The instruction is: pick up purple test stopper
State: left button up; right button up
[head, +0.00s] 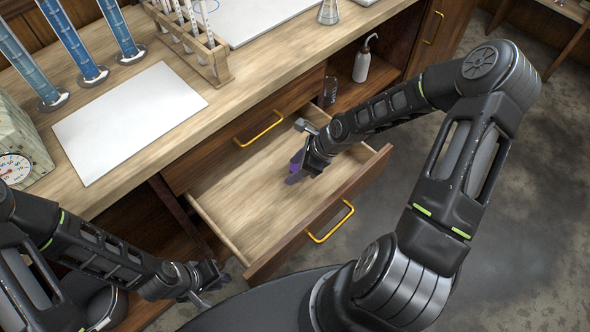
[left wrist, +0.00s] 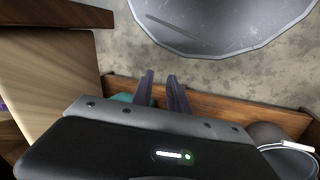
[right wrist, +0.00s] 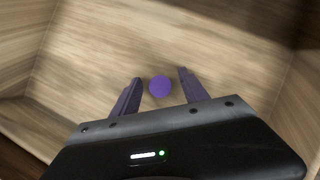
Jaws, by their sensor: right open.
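The purple test stopper (right wrist: 160,86) shows in the right wrist view as a small round purple shape over the wooden floor of the open drawer (right wrist: 95,65). My right gripper (right wrist: 158,92) is open, with one dark purple finger on each side of the stopper and visible gaps between. In the head view my right gripper (head: 297,170) reaches down into the drawer (head: 240,205); I cannot tell the stopper from the purple fingers there. My left gripper (head: 214,282) is low beside the drawer's front left. In the left wrist view its fingers (left wrist: 162,85) are slightly apart and empty.
The drawer front with its yellow handle (head: 331,222) and the side walls surround my right gripper. A white mat (head: 128,120), a test tube rack (head: 208,60), blue cylinders (head: 75,45) and a flask (head: 328,12) are on the bench. A wash bottle (head: 363,62) stands on a shelf.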

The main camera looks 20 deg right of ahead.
jog(key=shift+c, duration=0.5)
grip_shut()
dwell(0.3)
